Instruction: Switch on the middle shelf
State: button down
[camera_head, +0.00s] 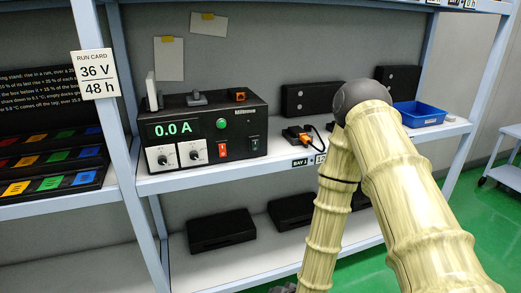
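A black power unit (205,128) stands on the middle shelf (290,158). Its green display (173,128) reads 0.0 A. Below are two white panels with dark knobs, a left knob (162,160) and a right knob (195,155). The front also has a round green button (222,124), a red-orange rocker switch (222,150) and a dark rocker switch (255,144). I cannot tell the switches' positions. My arm fills the right side, bent at a dark joint, its lower link running down out of the bottom edge. My gripper fingers are not visible.
A run card (96,75) on the left post reads 36 V, 48 h. A small cabled dock (299,135) sits by the BAY 1 label (300,162). A blue bin (418,113) is right of my arm. Dark cases (221,230) lie on the lower shelf.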

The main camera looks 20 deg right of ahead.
aim_at(255, 145)
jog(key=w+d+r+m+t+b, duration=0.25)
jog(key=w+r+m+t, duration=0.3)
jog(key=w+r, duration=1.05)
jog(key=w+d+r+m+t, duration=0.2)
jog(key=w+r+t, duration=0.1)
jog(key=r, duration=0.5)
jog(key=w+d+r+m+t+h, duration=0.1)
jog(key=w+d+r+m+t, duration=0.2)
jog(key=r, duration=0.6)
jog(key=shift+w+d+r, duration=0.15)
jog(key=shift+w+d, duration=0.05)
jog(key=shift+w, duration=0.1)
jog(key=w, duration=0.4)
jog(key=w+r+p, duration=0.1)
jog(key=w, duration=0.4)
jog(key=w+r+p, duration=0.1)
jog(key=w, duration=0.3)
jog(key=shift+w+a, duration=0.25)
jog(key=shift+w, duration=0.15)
